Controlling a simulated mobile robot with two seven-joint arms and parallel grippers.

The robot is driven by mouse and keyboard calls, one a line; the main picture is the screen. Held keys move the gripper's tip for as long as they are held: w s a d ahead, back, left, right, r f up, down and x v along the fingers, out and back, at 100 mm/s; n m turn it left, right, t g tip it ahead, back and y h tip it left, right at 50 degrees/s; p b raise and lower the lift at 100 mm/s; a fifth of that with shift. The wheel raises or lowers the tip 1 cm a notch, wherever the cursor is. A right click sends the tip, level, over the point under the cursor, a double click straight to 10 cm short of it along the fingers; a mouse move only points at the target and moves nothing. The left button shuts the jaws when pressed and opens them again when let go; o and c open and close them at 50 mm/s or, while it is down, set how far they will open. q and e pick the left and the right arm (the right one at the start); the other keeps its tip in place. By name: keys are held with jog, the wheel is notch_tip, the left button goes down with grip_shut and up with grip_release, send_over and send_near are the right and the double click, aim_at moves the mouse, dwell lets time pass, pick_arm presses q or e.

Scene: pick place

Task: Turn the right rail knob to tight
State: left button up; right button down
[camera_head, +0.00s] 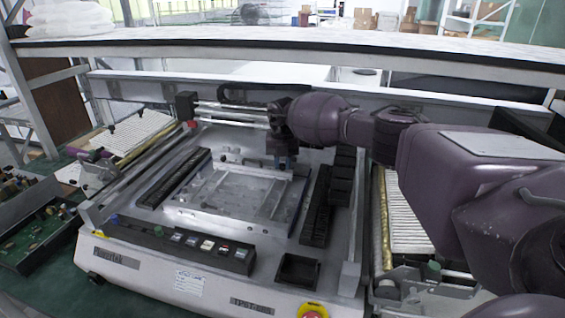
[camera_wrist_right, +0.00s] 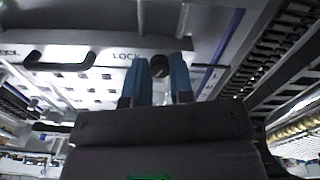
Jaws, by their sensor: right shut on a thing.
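My right gripper (camera_head: 285,163) reaches in from the right over the machine and points down at the far right part of the silver fixture plate (camera_head: 190,216). In the right wrist view its two blue fingers (camera_wrist_right: 158,72) stand on either side of a small dark round knob (camera_wrist_right: 159,66), shut on it. The printed word LOCK (camera_wrist_right: 125,56) shows just left of the knob. In the head view the knob is hidden by the gripper. The knob's turn angle cannot be told.
Black bin strips (camera_head: 317,205) run along the plate's right side, and another black strip (camera_head: 175,178) on its left. Silver rails (camera_head: 232,112) cross behind. A button panel (camera_head: 175,240) and a red-yellow emergency button (camera_head: 312,311) sit at the front.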

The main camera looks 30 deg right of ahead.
aim_at(283, 165)
jog(key=c, duration=1)
grip_release()
jog(key=shift+r, duration=0.1)
notch_tip(283, 165, up, 11)
jog(key=shift+f+p, duration=0.2)
jog(key=shift+p, duration=0.1)
